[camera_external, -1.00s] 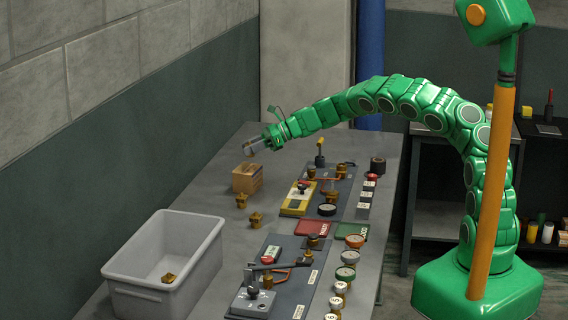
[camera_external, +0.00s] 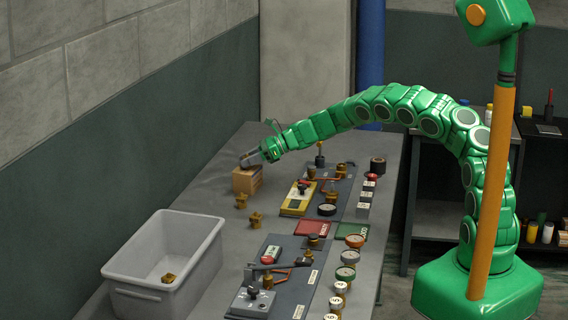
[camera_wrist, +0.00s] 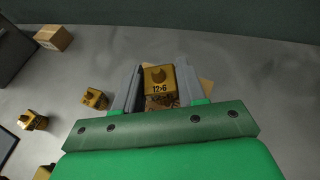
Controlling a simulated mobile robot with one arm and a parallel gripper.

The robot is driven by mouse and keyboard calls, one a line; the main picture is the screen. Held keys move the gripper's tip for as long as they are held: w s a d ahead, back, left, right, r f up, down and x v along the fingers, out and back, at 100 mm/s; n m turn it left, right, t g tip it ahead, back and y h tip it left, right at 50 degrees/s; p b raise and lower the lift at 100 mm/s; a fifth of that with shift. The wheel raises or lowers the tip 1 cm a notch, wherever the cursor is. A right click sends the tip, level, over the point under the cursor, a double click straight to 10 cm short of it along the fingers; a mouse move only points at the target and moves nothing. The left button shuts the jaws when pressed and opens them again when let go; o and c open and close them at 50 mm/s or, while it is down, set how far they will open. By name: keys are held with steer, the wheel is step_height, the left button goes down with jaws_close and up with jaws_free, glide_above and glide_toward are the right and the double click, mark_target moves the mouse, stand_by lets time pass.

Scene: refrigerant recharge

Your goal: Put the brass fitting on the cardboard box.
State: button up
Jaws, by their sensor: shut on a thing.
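The brass fitting (camera_wrist: 160,80), marked 12>6, is between the two fingers of my gripper (camera_wrist: 156,88), which is shut on it. In the external view my gripper (camera_external: 250,158) is right at the top of the cardboard box (camera_external: 247,181). In the wrist view the box (camera_wrist: 206,86) shows only in part, beneath the fitting and fingers. I cannot tell whether the fitting touches the box top.
Loose brass fittings (camera_external: 241,201) (camera_external: 256,219) lie on the bench in front of the box. A grey bin (camera_external: 140,290) holds another. Panels with valves (camera_external: 296,199) stand to the right. Another brown box (camera_wrist: 54,37) shows at upper left in the wrist view.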

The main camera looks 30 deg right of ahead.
steer(key=shift+f, duration=0.1)
steer(key=o, duration=1.1)
steer(key=shift+v, duration=6.05)
